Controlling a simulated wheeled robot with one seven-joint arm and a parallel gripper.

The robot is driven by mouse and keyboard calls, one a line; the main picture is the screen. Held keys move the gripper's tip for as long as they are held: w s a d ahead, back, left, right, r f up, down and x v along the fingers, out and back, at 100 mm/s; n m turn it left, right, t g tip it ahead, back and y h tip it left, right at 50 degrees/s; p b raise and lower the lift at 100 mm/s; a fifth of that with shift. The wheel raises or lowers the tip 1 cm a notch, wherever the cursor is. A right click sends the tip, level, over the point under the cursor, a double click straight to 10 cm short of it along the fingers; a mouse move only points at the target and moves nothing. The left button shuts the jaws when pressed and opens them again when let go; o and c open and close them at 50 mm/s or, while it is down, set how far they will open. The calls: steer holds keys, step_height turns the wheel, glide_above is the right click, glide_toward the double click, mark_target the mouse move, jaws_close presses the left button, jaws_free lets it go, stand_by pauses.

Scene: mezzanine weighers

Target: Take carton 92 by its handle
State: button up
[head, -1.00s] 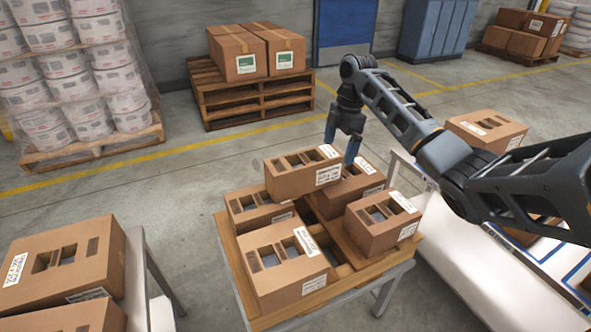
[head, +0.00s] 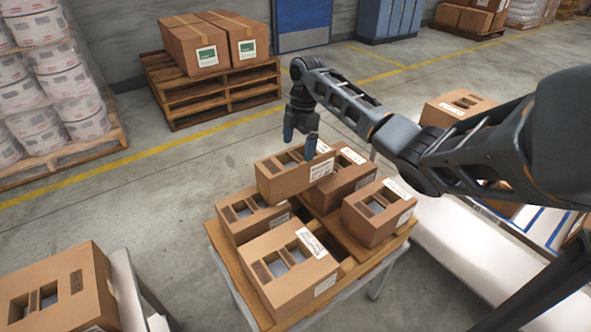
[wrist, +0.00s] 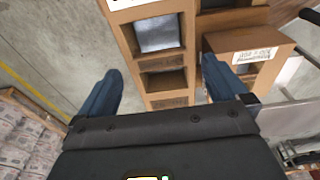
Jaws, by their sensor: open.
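My gripper (head: 299,145) is open and empty, fingers pointing down, just over the raised back carton on the wooden-topped table. That raised carton (head: 283,186) is brown, with cut-outs in its top, a bar between them and a white label at its right end. In the wrist view, a carton top (wrist: 126,42) with two openings and a bar lies between the finger tips (wrist: 158,80); I see no contact. Printed numbers are too small to read, so I cannot tell which carton is 92.
More cartons crowd the table: front (head: 296,285), left (head: 243,222), right (head: 372,222) and one behind (head: 338,188). Another carton (head: 55,290) stands at the lower left, and one (head: 455,105) on the white surface at right. Open floor lies behind the table.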

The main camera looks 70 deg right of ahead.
mark_target(297, 156)
steer(key=shift+a+f, duration=0.2)
steer(key=shift+f, duration=1.45)
steer(key=c, duration=1.5)
